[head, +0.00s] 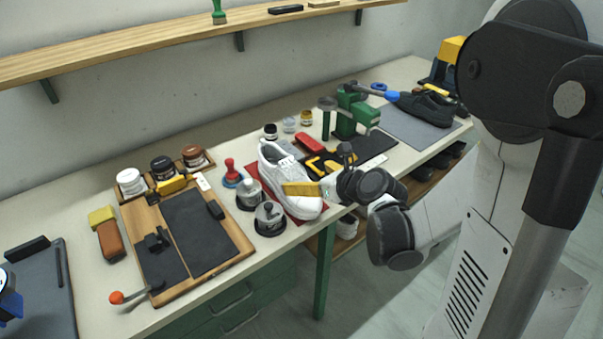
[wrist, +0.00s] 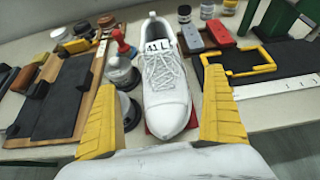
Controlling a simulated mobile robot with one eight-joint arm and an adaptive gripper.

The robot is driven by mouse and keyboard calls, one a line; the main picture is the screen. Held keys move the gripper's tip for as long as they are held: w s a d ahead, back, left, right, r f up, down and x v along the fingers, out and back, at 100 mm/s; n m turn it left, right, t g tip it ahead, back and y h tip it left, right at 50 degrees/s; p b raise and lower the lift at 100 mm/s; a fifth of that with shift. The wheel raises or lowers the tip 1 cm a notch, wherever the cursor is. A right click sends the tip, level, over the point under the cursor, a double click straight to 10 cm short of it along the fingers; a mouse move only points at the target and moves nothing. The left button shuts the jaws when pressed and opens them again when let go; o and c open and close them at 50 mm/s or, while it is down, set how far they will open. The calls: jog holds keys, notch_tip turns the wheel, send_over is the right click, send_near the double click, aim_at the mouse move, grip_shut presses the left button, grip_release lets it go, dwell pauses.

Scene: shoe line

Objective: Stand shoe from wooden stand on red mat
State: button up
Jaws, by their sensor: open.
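A white lace-up shoe (head: 285,175) with a "41 L" tag stands upright, sole down, on the red mat (wrist: 152,130). The shoe covers most of the mat, and only red edges show. My gripper (head: 303,188) is at the shoe's toe end. In the wrist view my gripper (wrist: 161,82) is open, with one yellow finger on each side of the shoe (wrist: 165,85). Gaps show between the fingers and the shoe. A wooden board (head: 210,274) with black pads lies to the left and bears no shoe; I cannot tell if it is the wooden stand.
Two grey-capped jars (head: 269,218) stand close left of the shoe, near a red-knobbed stamp (head: 231,172). A yellow frame (wrist: 240,68) on a black mat and a green press (head: 352,110) are to the right. A dark shoe (head: 427,107) lies on a grey mat farther right.

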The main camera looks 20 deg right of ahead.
jog(key=shift+s+a+r+n, duration=0.1)
jog(key=shift+s+r+n, duration=0.2)
jog(key=shift+n, duration=0.2)
jog(key=s+a+r+n+g+h, duration=0.1)
jog(key=s+r+n+g+h, duration=0.1)
jog(key=s+n, duration=0.7)
jog(key=s+a+r+n+g+h, duration=0.1)
jog(key=s+r+n, duration=0.4)
jog(key=n, duration=1.7)
jog(key=s+g, duration=0.1)
jog(key=s, duration=0.4)
jog(key=shift+s+a+h, duration=0.3)
jog(key=shift+a+h, duration=0.1)
